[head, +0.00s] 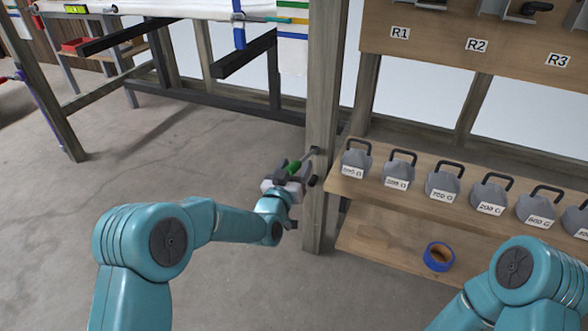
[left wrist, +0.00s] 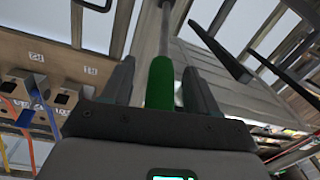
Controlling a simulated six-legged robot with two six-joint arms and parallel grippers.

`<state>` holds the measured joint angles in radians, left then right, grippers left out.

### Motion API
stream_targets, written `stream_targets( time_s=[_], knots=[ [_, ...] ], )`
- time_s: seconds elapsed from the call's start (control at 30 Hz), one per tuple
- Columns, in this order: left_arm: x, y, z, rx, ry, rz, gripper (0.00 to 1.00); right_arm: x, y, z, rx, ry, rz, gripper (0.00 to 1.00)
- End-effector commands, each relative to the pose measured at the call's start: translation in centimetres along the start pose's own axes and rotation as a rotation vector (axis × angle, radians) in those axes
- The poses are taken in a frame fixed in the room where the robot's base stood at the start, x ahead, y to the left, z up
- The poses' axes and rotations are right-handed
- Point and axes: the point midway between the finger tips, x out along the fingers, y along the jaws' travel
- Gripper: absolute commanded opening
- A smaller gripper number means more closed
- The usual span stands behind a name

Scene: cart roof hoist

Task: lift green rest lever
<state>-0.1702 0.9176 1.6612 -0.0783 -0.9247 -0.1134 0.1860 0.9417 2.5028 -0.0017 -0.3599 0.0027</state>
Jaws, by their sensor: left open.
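The green rest lever (head: 294,168) is a rod with a green grip, fixed to the wooden post (head: 320,120) in the middle of the head view. My left gripper (head: 290,174) is at the green grip. In the left wrist view, the green grip (left wrist: 160,84) stands between the two dark fingers of my left gripper (left wrist: 158,82), with a visible gap on each side. The grey rod runs on upward from the grip. My left gripper is open. My right gripper is not in view; only part of my right arm shows at the lower right of the head view.
A wooden shelf (head: 375,196) right of the post carries several grey weights (head: 398,170) with black handles. A blue tape roll (head: 438,257) lies on the lower board. A board labelled R1, R2, R3 (head: 470,48) is above. Dark beams (head: 246,54) stick out at the upper left. The floor at left is clear.

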Motion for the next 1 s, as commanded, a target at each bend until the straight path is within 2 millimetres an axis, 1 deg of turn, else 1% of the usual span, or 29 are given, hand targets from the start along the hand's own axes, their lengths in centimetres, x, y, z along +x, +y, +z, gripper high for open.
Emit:
stream_targets(
  time_s=[0.17,0.2,0.27,0.3,0.37,0.53,0.67,0.87,1.0],
  knots=[
    [0.0,-0.1,0.0,0.000,0.000,-0.001,0.59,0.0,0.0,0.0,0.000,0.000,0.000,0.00],
    [0.0,-0.1,0.0,0.000,0.000,-0.001,0.52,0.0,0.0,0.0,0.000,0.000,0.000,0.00],
    [0.0,-0.1,0.0,0.000,0.000,-0.001,0.33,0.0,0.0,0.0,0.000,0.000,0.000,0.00],
    [0.0,-0.1,0.0,0.000,0.000,-0.001,0.20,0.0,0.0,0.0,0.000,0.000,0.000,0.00],
    [0.0,-0.1,0.0,0.000,0.000,-0.001,0.00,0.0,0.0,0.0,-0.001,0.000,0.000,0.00],
    [0.0,-0.1,-0.2,0.001,-0.002,-0.001,0.00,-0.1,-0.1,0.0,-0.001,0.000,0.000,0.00],
    [0.2,0.1,-0.8,0.003,-0.021,-0.006,0.00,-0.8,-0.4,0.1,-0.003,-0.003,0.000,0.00],
    [0.8,0.4,-2.7,0.010,-0.103,-0.023,0.00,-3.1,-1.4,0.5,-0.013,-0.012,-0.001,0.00],
    [1.5,0.7,-4.0,0.016,-0.181,-0.038,0.00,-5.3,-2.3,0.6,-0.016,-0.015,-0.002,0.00]
  ],
)
